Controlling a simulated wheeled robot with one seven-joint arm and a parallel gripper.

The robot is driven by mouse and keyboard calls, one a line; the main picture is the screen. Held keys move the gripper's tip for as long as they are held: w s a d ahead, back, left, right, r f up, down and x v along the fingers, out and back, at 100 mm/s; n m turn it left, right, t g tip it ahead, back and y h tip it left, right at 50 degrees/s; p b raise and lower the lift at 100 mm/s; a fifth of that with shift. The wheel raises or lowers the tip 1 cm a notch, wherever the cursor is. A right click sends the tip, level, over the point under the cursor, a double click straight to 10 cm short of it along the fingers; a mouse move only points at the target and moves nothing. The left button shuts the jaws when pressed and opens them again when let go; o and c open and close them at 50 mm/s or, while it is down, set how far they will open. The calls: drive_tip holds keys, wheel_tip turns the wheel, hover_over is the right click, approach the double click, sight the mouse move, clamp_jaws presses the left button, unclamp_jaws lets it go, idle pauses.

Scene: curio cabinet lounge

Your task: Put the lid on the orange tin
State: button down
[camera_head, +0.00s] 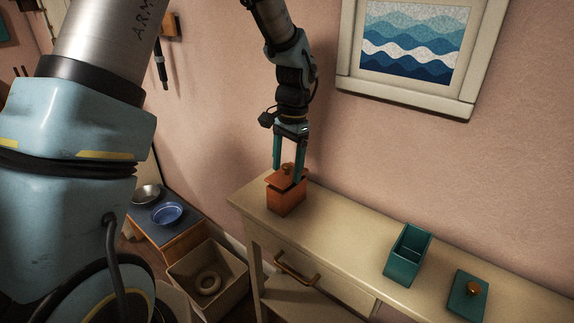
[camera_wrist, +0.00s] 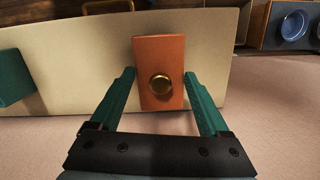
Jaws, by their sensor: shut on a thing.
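The orange tin (camera_head: 287,202) stands upright on the left end of the cream console table. Its orange lid (camera_head: 272,180) is right above the tin's top, with a dark line between them at the front; I cannot tell whether it rests on the rim. In the wrist view the lid (camera_wrist: 160,50) with its round brass knob (camera_wrist: 160,85) covers the tin's opening from sight. My gripper (camera_head: 289,166) points down, with its teal fingers at the two sides of the lid, shut on it. The fingers also show in the wrist view (camera_wrist: 160,74).
An open teal tin (camera_head: 403,268) and a teal lid (camera_head: 466,299) with a copper-coloured knob are farther right on the console table (camera_head: 340,232). A drawer handle (camera_head: 297,269) juts from its front. A bin (camera_head: 233,262) and a low stand with bowls (camera_head: 166,214) are at left.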

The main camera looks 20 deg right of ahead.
drive_tip(key=shift+f, duration=0.45)
drive_tip(key=shift+f+b, duration=0.35)
drive_tip(key=shift+b, duration=0.1)
unclamp_jaws()
drive_tip(key=shift+r, duration=0.1)
drive_tip(key=r, duration=0.3)
drive_tip(key=r+b, duration=0.1)
drive_tip(key=r, duration=0.3)
drive_tip(key=d+r, duration=0.1)
drive_tip(key=r, duration=0.2)
drive_tip(key=shift+w+d+r+b, duration=0.1)
drive_tip(key=shift+w+r+b, duration=0.15)
drive_tip(key=shift+r+b, duration=0.05)
